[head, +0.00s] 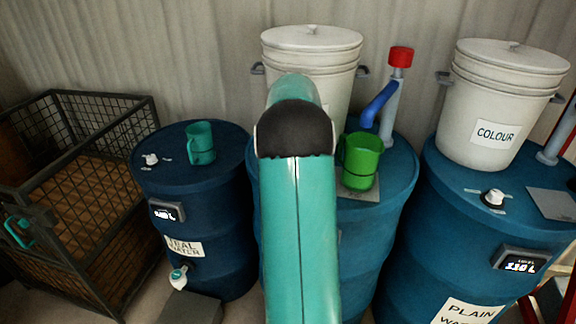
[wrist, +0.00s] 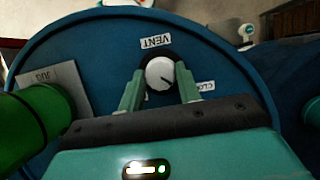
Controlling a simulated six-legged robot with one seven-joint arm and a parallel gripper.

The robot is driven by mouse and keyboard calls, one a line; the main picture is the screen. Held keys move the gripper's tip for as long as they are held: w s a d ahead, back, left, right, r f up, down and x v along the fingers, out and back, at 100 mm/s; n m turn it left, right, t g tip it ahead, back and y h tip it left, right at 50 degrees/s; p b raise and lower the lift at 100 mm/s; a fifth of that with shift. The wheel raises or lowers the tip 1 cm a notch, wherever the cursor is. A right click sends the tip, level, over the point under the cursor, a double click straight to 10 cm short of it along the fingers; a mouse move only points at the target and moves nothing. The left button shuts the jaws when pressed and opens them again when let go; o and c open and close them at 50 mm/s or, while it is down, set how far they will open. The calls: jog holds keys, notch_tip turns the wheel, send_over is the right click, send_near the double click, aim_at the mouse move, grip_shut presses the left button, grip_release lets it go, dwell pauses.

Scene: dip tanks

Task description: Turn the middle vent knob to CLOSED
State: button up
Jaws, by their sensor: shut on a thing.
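The middle vent knob (wrist: 158,74) is a round white cap on the blue drum lid (wrist: 95,45) in the wrist view. My gripper (wrist: 161,83) is shut on it, one teal finger on each side. A dark line on the cap points to the lower right, roughly towards the partly covered CLOSED label (wrist: 207,86). The VENT label (wrist: 155,41) lies beyond the knob and appears upside down. In the head view my arm hides the knob and part of the middle drum (head: 395,220).
A green jug (head: 361,160) stands on a grey plate on the middle drum, close to my gripper's left in the wrist view (wrist: 45,110). Behind are a white bucket (head: 340,75) and a blue spout (head: 378,103) with a red top. Drums stand on both sides.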

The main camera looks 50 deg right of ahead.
jog(key=o, duration=1)
jog(key=shift+r, duration=0.1)
notch_tip(320, 180, up, 3)
jog(key=shift+f, duration=0.1)
jog(key=s+a+r, duration=0.9)
jog(key=a+r, duration=0.1)
jog(key=shift+a, duration=0.25)
jog(key=shift+s, duration=0.1)
